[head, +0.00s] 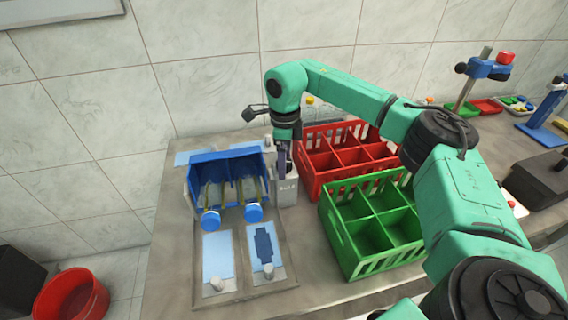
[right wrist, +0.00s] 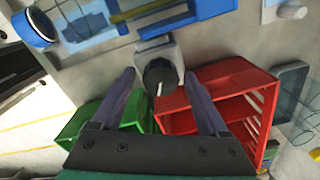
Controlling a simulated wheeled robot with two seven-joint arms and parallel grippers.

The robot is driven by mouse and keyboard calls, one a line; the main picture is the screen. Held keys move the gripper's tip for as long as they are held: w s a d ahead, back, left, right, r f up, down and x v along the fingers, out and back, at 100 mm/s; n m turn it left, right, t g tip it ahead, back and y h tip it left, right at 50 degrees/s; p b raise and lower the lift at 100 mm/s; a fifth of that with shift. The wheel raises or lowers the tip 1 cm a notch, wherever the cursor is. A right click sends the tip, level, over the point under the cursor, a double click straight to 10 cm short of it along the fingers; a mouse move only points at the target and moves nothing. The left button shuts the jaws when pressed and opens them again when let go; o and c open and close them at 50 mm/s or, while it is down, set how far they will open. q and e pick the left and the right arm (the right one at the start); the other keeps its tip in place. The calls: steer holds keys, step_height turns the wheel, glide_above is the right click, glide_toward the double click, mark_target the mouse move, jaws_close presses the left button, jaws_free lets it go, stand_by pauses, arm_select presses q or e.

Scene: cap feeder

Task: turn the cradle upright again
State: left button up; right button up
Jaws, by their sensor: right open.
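The blue cradle (head: 226,155) stands at the left of the table, tipped toward the front. Two clear bottles lie in it, their blue caps (head: 210,221) (head: 253,212) pointing at the front edge. A grey box (head: 288,194) stands just right of the cradle. In the right wrist view its black knob (right wrist: 160,76) with a white mark faces me. My right gripper (head: 283,172) is open above the box, its fingers on either side of the knob with gaps. The wrist view also shows part of the cradle (right wrist: 205,8) and one cap (right wrist: 32,27). My left gripper is out of view.
A red crate (head: 318,187) and a green crate (head: 346,257), both divided and seemingly empty, stand right of the box. Two plates with light blue pads (head: 217,255) lie before the cradle. My right arm spans above the crates. A red bucket (head: 75,296) is on the floor.

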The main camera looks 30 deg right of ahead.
steer(key=shift+w, duration=0.1)
jaws_close()
steer(key=shift+r+n+p, duration=0.25)
steer(key=shift+n+p, duration=0.25)
steer(key=shift+n, duration=0.4)
steer(key=shift+n+p, duration=0.35)
steer(key=shift+n, duration=0.75)
steer(key=n, duration=0.4)
steer(key=shift+f+p, duration=0.1)
steer(key=shift+p, duration=0.25)
steer(key=shift+f+n, duration=0.1)
steer(key=shift+n, duration=0.7)
jaws_free()
